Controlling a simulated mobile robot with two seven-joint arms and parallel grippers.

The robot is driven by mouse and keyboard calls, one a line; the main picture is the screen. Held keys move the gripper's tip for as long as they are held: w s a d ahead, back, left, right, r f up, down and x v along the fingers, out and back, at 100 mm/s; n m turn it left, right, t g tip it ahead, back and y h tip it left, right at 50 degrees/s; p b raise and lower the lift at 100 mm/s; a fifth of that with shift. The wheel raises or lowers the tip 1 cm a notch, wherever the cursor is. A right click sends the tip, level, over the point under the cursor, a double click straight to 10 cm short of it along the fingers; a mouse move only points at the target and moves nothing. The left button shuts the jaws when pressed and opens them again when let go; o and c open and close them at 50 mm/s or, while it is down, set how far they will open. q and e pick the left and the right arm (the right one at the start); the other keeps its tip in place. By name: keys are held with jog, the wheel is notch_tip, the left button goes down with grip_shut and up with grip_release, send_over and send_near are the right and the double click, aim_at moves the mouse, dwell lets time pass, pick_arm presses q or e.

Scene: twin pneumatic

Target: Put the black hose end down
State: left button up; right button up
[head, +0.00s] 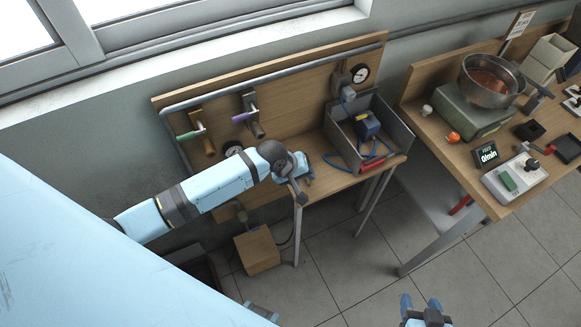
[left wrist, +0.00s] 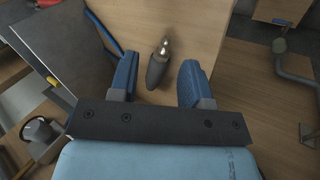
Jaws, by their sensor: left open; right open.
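The black hose end (left wrist: 156,68), a dark tapered body with a shiny metal tip, lies on the wooden bench top in the left wrist view. It sits between the two blue fingers of my left gripper (left wrist: 158,83), which are spread with a gap on both sides of it. In the head view my left gripper (head: 304,169) is low at the bench front, left of the grey bin; the hose end is hidden there by my arm. My right gripper (head: 424,308) is open and empty at the bottom edge, over the floor, away from the bench.
A grey bin (head: 395,128) with a blue block, blue hose and a red piece stands right of my left gripper. A back panel carries a green-handled valve (head: 190,134), a purple-handled valve (head: 250,108) and a gauge (head: 360,74). Another bench (head: 452,160) stands right.

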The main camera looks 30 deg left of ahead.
pick_arm(q)
jog(key=v, duration=1)
jog(key=s+d+f+m+t, duration=0.1)
jog(key=s+f+m+t, duration=0.2)
jog(key=s+m, duration=0.2)
jog(key=s+d+f+m+t+y, duration=0.1)
jog(key=s+d+f+m+t, duration=0.1)
jog(key=s, duration=0.9)
notch_tip(320, 180, down, 3)
jog(key=m+t, duration=0.1)
jog(key=m, duration=0.2)
jog(key=shift+r+m, duration=0.15)
jog(key=shift+m, duration=0.15)
jog(key=shift+d, duration=0.1)
jog(key=shift+r+p, duration=0.55)
jog(key=shift+p, duration=0.1)
